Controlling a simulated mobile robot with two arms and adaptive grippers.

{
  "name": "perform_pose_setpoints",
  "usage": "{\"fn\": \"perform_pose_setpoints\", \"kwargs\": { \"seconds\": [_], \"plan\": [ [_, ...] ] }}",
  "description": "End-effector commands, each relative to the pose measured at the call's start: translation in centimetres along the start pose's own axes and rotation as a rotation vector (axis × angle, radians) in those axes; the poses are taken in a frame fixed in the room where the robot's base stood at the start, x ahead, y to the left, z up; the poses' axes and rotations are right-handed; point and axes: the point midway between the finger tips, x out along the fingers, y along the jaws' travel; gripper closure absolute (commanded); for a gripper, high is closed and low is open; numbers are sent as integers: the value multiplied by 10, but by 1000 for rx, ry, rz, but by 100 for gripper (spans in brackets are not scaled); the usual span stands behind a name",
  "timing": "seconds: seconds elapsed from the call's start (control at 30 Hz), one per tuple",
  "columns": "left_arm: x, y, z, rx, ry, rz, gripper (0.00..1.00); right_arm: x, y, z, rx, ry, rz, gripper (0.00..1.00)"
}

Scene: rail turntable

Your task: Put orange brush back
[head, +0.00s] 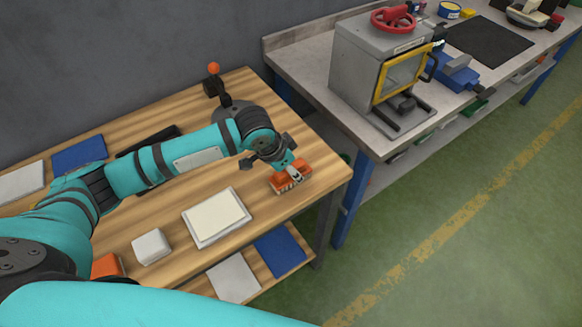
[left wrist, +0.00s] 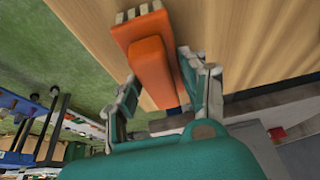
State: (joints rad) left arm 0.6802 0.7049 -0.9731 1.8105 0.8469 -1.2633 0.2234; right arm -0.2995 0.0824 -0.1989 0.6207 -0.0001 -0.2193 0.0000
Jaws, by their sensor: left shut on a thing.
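The orange brush (head: 279,185) is at the right end of the wooden table, close to its edge. My left gripper (head: 291,172) reaches down on it from above and is shut on it. In the left wrist view the brush (left wrist: 150,62) shows an orange body and pale bristle tufts at its far end, between the two fingers of my left gripper (left wrist: 166,92). I cannot tell whether the brush touches the table or hangs just above it. My right gripper is out of view.
The wooden table (head: 180,250) holds a white tray (head: 217,217), a white block (head: 152,247), a blue pad (head: 79,154) and a lever with an orange knob (head: 214,70). A grey bench (head: 300,68) with a yellow-framed box machine (head: 375,60) stands beyond a gap at right.

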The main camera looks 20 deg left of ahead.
Motion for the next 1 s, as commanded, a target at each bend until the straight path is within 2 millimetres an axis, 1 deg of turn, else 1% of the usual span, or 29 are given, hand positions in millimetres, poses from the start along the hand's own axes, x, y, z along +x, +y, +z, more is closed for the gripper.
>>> {"fn": "perform_pose_setpoints", "kwargs": {
  "seconds": [0.1,0.13,0.3,0.57,0.67,0.77,1.0],
  "plan": [
    [2,0,1,0,0,1,82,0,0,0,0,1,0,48],
    [2,0,1,0,0,0,55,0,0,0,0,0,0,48],
    [2,0,1,0,0,0,33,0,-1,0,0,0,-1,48],
    [2,0,0,0,0,0,33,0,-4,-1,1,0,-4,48],
    [-4,0,-1,0,2,-1,33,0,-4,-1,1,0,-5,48],
    [-17,-1,-1,0,2,-1,33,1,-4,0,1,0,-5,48],
    [-69,-1,-1,1,3,-3,33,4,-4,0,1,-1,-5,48]
  ]
}}
